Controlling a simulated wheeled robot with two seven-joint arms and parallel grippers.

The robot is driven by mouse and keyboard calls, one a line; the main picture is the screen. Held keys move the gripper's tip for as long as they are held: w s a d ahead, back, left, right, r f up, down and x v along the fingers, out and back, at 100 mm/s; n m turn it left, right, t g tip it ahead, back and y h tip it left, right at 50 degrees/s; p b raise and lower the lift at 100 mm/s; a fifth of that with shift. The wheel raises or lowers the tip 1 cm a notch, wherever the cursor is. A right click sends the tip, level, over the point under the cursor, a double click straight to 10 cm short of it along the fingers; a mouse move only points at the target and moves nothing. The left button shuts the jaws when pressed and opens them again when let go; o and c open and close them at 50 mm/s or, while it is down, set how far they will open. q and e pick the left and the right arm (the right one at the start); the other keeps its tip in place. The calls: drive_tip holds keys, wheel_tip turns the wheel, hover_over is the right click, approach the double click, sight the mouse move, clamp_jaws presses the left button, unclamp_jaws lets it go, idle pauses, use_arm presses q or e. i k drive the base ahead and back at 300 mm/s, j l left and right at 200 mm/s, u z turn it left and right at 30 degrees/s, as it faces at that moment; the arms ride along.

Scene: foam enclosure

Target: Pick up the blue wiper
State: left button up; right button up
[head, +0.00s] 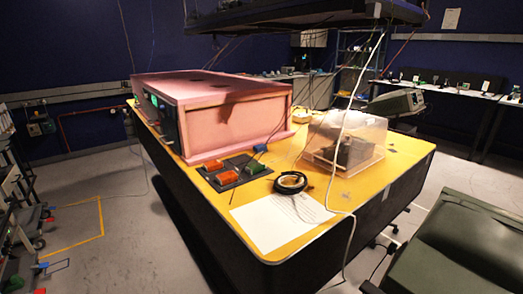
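I cannot pick out a blue wiper with certainty in the head view. A small thin dark item (232,197) lies on the yellow tabletop (215,215), left of a white sheet, but it is too small to identify. A blue-edged item (54,266) shows low at the far left, near the floor, and its kind is unclear. Neither of my grippers is in view.
A pink foam enclosure (228,119) stands on the table. A dark mat (235,168) with orange and green pieces, a black coil (290,182), the white sheet (275,222) and a clear cover (345,140) sit nearer. A green chair (460,245) is at right.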

sight(256, 148)
drive_tip(key=i+j+z, duration=0.2)
drive_tip(key=j+z, duration=0.15)
drive_tip(key=i+j+z, duration=0.1)
drive_tip(key=j+z, duration=0.25)
drive_tip(key=j, duration=0.25)
drive_tip(key=j+z, duration=0.35)
drive_tip(key=j, duration=0.2)
drive_tip(key=j+z, duration=0.35)
drive_tip(key=j, duration=0.2)
drive_tip(key=j+z, duration=0.4)
drive_tip(key=j, duration=0.15)
drive_tip(key=k+j+z, duration=0.15)
drive_tip(key=j+z, duration=0.2)
drive_tip(key=k+j+z, duration=0.35)
drive_tip(key=j, duration=0.25)
drive_tip(key=k+j+z, duration=0.15)
drive_tip(key=j+z, duration=0.2)
drive_tip(key=j, duration=0.1)
